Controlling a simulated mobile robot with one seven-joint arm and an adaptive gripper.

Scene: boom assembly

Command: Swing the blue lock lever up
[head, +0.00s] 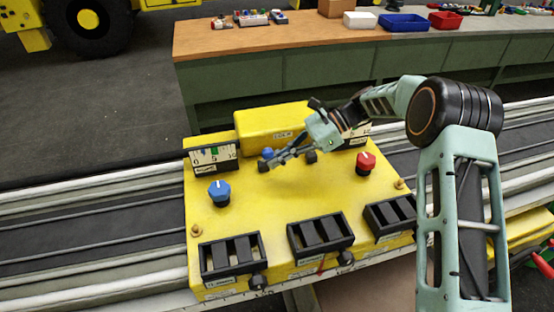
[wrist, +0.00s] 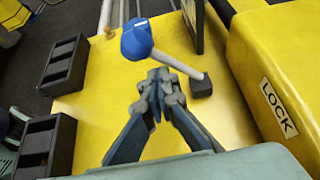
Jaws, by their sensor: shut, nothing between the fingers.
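In the wrist view a pale grey lever rod (wrist: 180,66) runs from a small black pivot block (wrist: 201,86) up and left to a blue shape (wrist: 137,40). I cannot tell where the lever's blue end stops and the blue dial behind it begins. My gripper (wrist: 158,76) is shut and empty, its tips just below the rod in the picture; contact cannot be told. In the head view my gripper (head: 272,160) is over the yellow panel (head: 270,205), in front of the LOCK housing (head: 280,125). A small blue piece (head: 267,153) shows beside its tips, and the fingers partly hide the lever.
A blue dial (head: 219,192) stands left and a red dial (head: 366,163) right on the panel. Gauges stand at the back, one left (head: 214,157). Black slotted frames (head: 320,234) line the front. The panel's middle is free. A workbench (head: 280,40) stands behind.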

